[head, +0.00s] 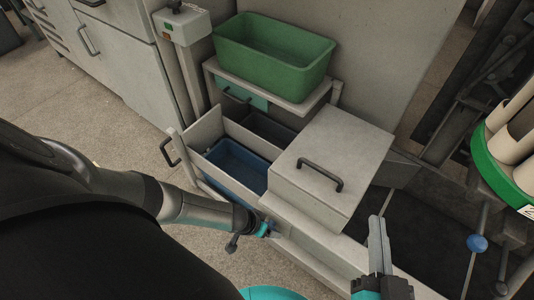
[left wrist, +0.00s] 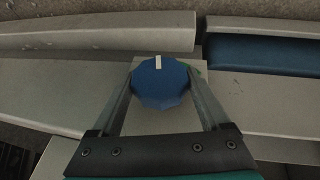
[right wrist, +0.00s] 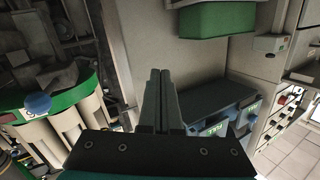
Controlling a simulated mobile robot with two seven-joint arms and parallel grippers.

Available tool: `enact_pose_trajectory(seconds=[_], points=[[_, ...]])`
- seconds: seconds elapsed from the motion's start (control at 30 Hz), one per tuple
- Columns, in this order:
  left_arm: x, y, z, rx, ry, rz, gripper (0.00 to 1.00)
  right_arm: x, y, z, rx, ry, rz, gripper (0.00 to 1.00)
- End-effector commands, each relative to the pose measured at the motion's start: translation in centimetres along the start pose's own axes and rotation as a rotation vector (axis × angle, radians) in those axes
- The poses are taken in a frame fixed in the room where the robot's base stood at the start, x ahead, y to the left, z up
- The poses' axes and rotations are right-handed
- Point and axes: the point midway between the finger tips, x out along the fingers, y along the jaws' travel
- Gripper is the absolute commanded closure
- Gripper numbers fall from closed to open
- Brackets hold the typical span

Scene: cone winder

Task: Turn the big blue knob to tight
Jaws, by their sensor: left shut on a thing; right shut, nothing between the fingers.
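The big blue knob (left wrist: 160,82) is faceted, with a white mark that points to the top of the left wrist picture. My left gripper (left wrist: 160,90) is shut on the knob, one finger on each side of it. In the head view the left gripper (head: 266,229) is small at the machine's front edge, and the knob is mostly hidden there. My right gripper (head: 378,225) is shut and empty, held up over the machine's right part. Its closed fingers (right wrist: 161,85) also show in the right wrist view. I see no readable tight label.
An open drawer (head: 203,130) with a blue bin (head: 232,160) lies behind the left gripper. A lidded grey box (head: 340,150) with a dark handle stands right of it. A green bin (head: 270,50) sits behind. A green cone holder (head: 500,165) and a blue ball (head: 477,243) are at right.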

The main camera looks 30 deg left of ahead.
Motion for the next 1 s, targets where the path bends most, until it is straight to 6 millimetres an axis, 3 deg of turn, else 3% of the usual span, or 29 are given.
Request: enact_pose_trajectory(seconds=[0.3,0.7,1.0], points=[[0.0,0.3,-0.6,0.030,0.012,-0.061,0.76,0.6,1.6,0.5,-0.044,-0.178,0.036,1.00],[0.0,0.5,-0.7,0.075,0.013,-0.178,0.76,-0.1,3.7,1.5,-0.083,-0.411,0.094,1.00],[0.2,0.6,-0.5,0.120,0.009,-0.283,0.76,-0.4,4.2,1.9,-0.088,-0.456,0.105,1.00]])
